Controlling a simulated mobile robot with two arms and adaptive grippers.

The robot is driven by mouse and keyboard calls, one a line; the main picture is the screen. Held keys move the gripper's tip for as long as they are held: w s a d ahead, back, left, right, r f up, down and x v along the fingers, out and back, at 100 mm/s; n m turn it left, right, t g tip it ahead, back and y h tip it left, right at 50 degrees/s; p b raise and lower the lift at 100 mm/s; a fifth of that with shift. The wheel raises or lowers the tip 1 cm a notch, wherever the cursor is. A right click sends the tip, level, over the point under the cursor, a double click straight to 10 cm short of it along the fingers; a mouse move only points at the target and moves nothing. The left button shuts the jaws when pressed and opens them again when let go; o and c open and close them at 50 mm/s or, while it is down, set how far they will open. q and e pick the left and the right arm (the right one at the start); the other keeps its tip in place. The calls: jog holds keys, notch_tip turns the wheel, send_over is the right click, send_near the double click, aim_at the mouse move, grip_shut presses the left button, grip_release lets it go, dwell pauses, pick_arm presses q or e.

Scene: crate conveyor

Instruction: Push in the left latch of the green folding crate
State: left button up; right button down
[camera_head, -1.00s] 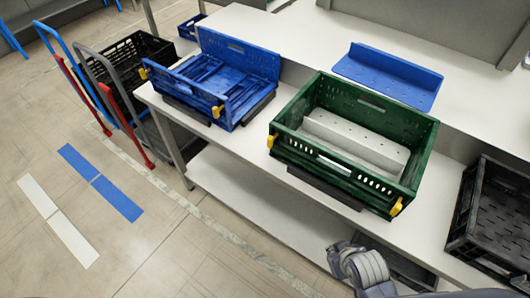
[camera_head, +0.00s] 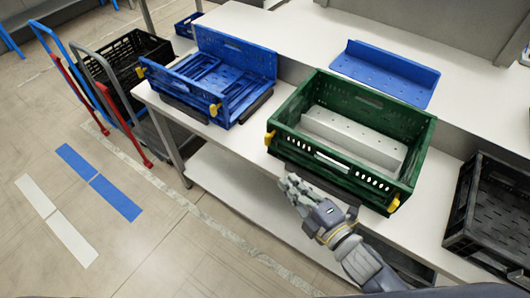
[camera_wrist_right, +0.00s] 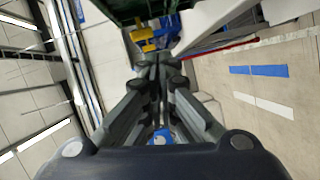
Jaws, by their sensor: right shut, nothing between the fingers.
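The green folding crate (camera_head: 340,172) stands open on the white table (camera_head: 240,152) in the head view. Its yellow left latch (camera_head: 269,138) is at the front left corner, its yellow right latch (camera_head: 393,205) at the front right. My right gripper (camera_head: 288,184) is shut and empty, in front of the crate, below and slightly right of the left latch, apart from it. In the right wrist view the closed fingertips (camera_wrist_right: 155,62) point toward yellow parts (camera_wrist_right: 143,35) under the dark green crate edge (camera_wrist_right: 125,8); which latch each is, I cannot tell. My left gripper is not in view.
A blue folding crate (camera_head: 240,97) with yellow latches stands left of the green one. A blue perforated panel (camera_head: 385,75) lies behind. A black crate (camera_head: 485,215) is at the right. Trolleys (camera_head: 100,85) stand at the left. The floor in front is clear.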

aim_at(271, 136)
jog(key=w+a+n+y+p, duration=0.2)
jog(key=w+a, duration=0.4)
jog(key=w, duration=0.3)
jog(key=shift+a+r+n+y+p, duration=0.15)
jog(key=shift+r+n+y+p, duration=0.25)
jog(key=shift+n+p, duration=0.45)
jog(key=shift+w, duration=0.15)
jog(key=shift+w+d+r+b, duration=0.2)
jog(key=shift+w+d+b, duration=0.15)
jog(key=shift+w+d, duration=0.6)
